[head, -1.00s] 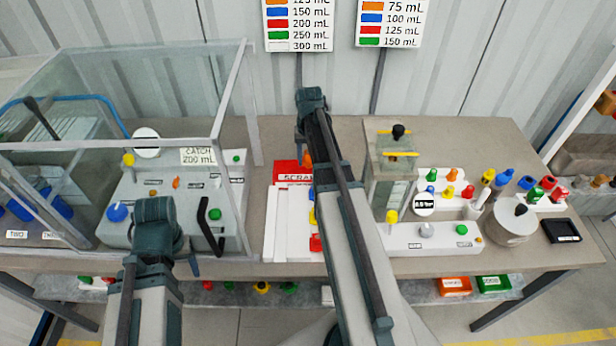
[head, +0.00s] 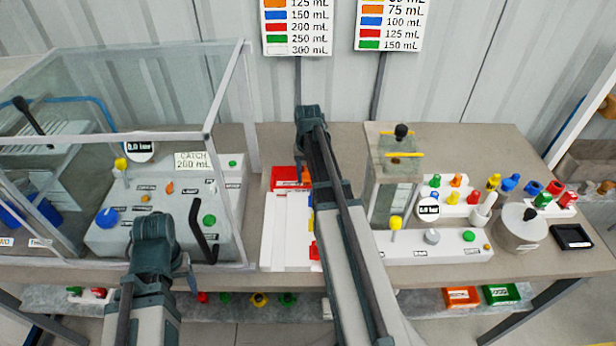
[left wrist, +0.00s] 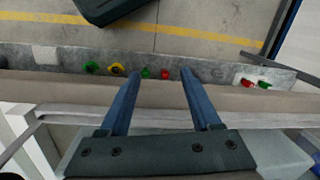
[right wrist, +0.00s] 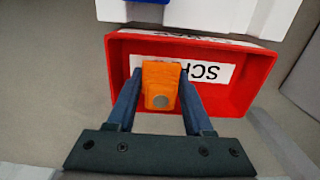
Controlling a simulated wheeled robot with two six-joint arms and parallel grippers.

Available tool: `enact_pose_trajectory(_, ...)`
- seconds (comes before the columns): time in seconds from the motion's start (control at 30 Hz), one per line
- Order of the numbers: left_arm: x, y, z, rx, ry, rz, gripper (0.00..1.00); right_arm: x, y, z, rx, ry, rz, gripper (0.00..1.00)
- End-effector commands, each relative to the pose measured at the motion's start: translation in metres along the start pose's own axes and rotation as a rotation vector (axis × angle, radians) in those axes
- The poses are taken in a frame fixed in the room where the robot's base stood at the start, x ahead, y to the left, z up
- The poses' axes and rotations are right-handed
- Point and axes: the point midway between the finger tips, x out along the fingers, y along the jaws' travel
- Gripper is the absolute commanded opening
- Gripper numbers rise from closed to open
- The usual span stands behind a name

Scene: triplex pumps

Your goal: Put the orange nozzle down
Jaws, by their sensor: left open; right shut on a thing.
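The orange nozzle (right wrist: 160,84) is held between the fingers of my right gripper (right wrist: 158,88), which is shut on it. In the right wrist view it is over the red tray (right wrist: 236,97) with a white label, partly readable as scrap. I cannot tell whether the nozzle touches the tray floor. In the head view the red tray (head: 283,176) stands behind a white rack, with the nozzle (head: 306,174) at its right side, partly hidden by my right arm. My left gripper (left wrist: 156,75) is open and empty by the table's front edge.
A clear enclosure (head: 228,140) stands left of the tray around a grey pump unit. A white rack (head: 284,240) lies in front of the tray. Right of my right arm stand a second pump unit (head: 440,242) and several coloured nozzles. A shelf below holds more coloured parts.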

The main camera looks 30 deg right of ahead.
Motion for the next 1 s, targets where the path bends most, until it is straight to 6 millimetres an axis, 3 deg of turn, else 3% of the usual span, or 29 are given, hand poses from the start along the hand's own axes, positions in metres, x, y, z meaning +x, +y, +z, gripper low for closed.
enact_pose_trajectory(0.03, 0.003, 0.000, 0.000, 0.000, 0.000, 0.000, 0.64, 0.003, 0.000, 0.000, 0.000, 0.000, 0.000, 0.00)
enact_pose_trajectory(0.07, 0.003, 0.000, 0.000, 0.000, 0.000, 0.000, 0.64, 0.003, 0.000, 0.000, 0.000, 0.000, 0.000, 0.53)
enact_pose_trajectory(0.23, 0.002, 0.000, 0.000, 0.000, 0.000, 0.000, 0.64, 0.002, 0.000, 0.000, 0.000, 0.000, 0.000, 0.81)
enact_pose_trajectory(0.67, -0.003, 0.000, 0.000, 0.000, 0.000, 0.000, 0.64, -0.003, 0.000, 0.000, 0.000, 0.000, 0.000, 0.81)
enact_pose_trajectory(1.0, -0.038, -0.004, 0.002, 0.000, 0.000, 0.000, 0.64, -0.038, 0.000, 0.000, 0.000, 0.000, 0.000, 0.81)
